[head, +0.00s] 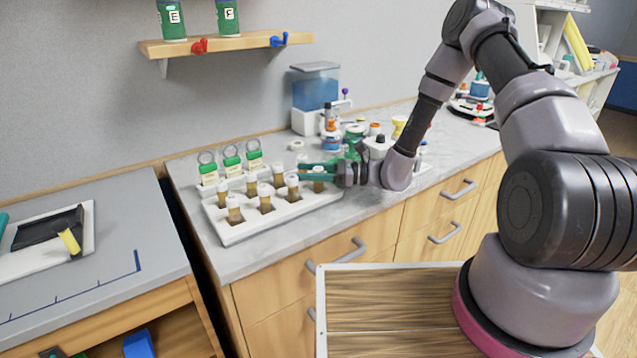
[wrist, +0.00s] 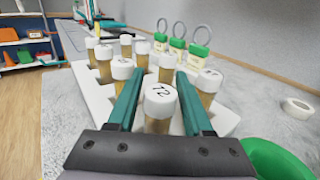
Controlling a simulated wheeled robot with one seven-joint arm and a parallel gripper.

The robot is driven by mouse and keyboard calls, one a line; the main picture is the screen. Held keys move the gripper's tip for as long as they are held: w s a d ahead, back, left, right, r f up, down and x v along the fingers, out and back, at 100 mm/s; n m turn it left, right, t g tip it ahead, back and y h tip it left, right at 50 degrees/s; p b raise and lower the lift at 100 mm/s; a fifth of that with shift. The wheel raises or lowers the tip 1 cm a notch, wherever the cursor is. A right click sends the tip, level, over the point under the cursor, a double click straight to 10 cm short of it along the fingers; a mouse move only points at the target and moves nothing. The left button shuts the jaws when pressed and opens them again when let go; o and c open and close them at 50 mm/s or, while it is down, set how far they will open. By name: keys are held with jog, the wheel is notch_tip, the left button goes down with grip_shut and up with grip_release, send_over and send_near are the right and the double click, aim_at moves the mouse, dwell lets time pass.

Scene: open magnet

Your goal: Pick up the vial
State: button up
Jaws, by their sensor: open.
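Several amber vials with white caps stand upright in a white rack (head: 232,230) on the counter. My gripper (head: 310,171) is at the rack's right end, with its green fingers pointing left. In the wrist view, my gripper (wrist: 160,78) is open, with one finger on each side of the nearest vial (wrist: 160,108), whose cap has a handwritten mark, perhaps "72". That vial also shows at the fingers in the head view (head: 318,183). I cannot tell whether the fingers touch it. Its lower part is hidden by my gripper in the wrist view.
Green-topped items with rings (head: 231,158) stand behind the rack. A white tape-like ring (wrist: 298,108) lies on bare counter. A wooden shelf (head: 225,44) hangs above.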

grip_shut()
